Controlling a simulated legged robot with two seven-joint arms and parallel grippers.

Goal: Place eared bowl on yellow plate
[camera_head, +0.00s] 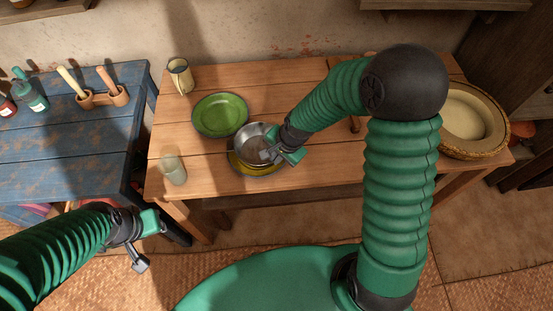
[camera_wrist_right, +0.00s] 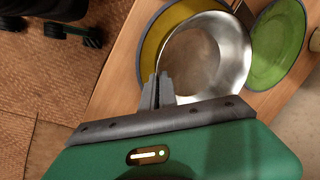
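The eared bowl (camera_head: 251,133) is a shiny metal bowl over the yellow plate (camera_head: 240,168), covering most of it. The bowl also shows in the right wrist view (camera_wrist_right: 222,52), with one ear on its far rim; the plate's yellow surface (camera_wrist_right: 163,30) shows beside it. I cannot tell whether the bowl touches the plate. My right gripper (camera_head: 269,154) is at the bowl's near rim; its fingers (camera_wrist_right: 158,91) are close together there, shut on the near ear, which they hide. My left gripper (camera_head: 146,242) is open and empty, below and left of the wooden table.
A green plate (camera_head: 220,114) lies left of and behind the bowl. A mug (camera_head: 180,75) and a glass (camera_head: 173,168) stand at the left of the table (camera_head: 205,170). A basket (camera_head: 470,118) is at the right end. A blue table (camera_head: 60,145) stands left.

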